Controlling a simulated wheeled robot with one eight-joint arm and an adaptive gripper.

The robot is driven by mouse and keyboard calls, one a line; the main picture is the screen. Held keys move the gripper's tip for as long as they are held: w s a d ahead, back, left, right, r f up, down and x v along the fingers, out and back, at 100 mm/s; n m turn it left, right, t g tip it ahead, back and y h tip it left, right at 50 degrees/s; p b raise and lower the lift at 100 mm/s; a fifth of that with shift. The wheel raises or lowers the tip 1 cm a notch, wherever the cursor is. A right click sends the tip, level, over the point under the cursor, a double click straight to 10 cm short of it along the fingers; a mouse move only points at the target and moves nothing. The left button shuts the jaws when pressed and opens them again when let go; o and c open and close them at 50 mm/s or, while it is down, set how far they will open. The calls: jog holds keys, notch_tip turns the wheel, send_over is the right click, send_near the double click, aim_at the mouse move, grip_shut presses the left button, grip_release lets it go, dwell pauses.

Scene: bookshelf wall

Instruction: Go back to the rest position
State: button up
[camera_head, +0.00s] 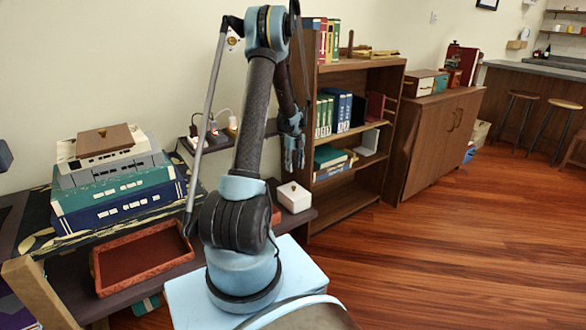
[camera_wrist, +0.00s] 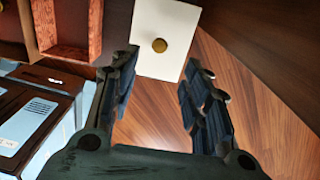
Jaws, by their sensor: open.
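My gripper (camera_head: 294,150) hangs at the end of my arm, in front of the bookshelf's left side in the head view. In the wrist view my gripper (camera_wrist: 156,100) shows two dark fingers spread apart with nothing between them. A white box (camera_wrist: 164,38) with a round gold knob lies beyond the fingertips there, and the gripper is apart from it. In the head view the white box (camera_head: 294,197) sits on the dark low shelf, below my gripper.
A bookshelf (camera_head: 345,207) holding books stands behind and right of my arm. A wooden cabinet (camera_head: 435,140) stands farther right. The wooden floor (camera_head: 440,260) at right is clear.

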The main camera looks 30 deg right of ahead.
dwell(0.3)
jog(key=s+a+r+n+t, duration=0.1)
jog(key=s+a+r+n, duration=0.3)
jog(key=a+r+n, duration=0.75)
jog(key=s+a+r+n, duration=0.45)
jog(key=a+r, duration=0.35)
jog(key=a, duration=0.9)
jog(key=s+a+r+n, duration=0.2)
jog(key=s+a+n, duration=0.7)
jog(key=s+a, duration=0.15)
jog(key=s+a+f+n, duration=0.3)
jog(key=s+n, duration=0.2)
jog(key=s, duration=0.1)
jog(key=s+a+f+n+t, duration=0.1)
jog(key=s+a+f+n, duration=0.2)
jog(key=s+a+n, duration=0.1)
jog(key=shift+s+f+n, duration=0.25)
jog(key=shift+s+n, duration=0.55)
jog(key=shift+s, duration=0.45)
